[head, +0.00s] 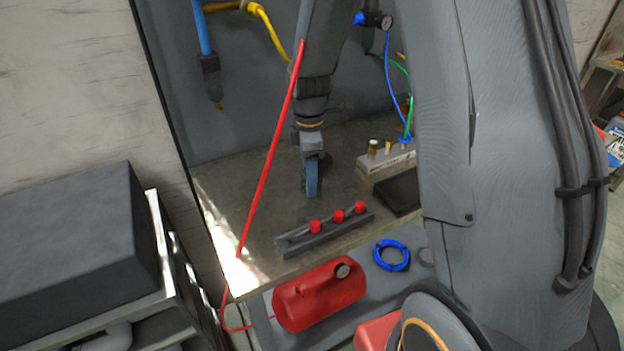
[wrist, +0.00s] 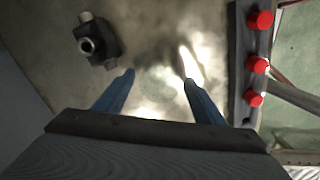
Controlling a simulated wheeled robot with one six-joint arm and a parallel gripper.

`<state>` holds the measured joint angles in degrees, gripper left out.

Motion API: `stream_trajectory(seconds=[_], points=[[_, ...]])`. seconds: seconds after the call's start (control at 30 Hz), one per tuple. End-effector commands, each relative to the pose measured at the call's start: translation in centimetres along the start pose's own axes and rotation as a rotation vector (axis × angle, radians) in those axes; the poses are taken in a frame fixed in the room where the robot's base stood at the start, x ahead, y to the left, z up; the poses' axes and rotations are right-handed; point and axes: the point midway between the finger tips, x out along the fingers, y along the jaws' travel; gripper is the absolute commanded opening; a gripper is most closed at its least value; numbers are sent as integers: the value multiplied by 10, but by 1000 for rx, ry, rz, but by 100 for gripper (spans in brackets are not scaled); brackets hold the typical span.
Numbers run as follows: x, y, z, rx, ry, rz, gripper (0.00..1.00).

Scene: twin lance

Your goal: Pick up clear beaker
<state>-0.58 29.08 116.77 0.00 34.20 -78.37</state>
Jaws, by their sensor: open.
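My gripper (head: 311,190) points down over the metal bench top. In the wrist view its two blue fingers (wrist: 158,78) are apart, with no solid object clearly held. A faint, see-through round outline, probably the clear beaker (wrist: 158,88), shows between the fingertips. Its edges blend into the bright glare on the bench, so I cannot tell its height or whether a finger touches it. I cannot make out the beaker in the head view.
A dark rack with red knobs (head: 326,232) lies along the bench's front edge; it is at right in the wrist view (wrist: 240,70). A dark fitting (wrist: 97,42) stands at upper left there. A red tank (head: 318,296) sits lower. A grey valve block (head: 388,160) stands at the back.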

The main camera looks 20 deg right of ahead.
Motion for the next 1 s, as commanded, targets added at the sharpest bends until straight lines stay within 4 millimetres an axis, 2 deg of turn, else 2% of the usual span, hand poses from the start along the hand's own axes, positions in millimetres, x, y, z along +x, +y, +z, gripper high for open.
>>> stream_trajectory(seconds=[0.13, 0.37, 0.4, 0.6, 0.67, 1.0], points=[[11, 0, 1, 2, 0, -1, 64], [13, 1, 2, 4, 0, 1, 64], [13, 1, 2, 4, 0, 1, 62], [13, 0, 2, 3, 0, 1, 28], [13, 0, 2, 3, 0, 1, 20], [9, 1, 2, 3, 0, 1, 20]])
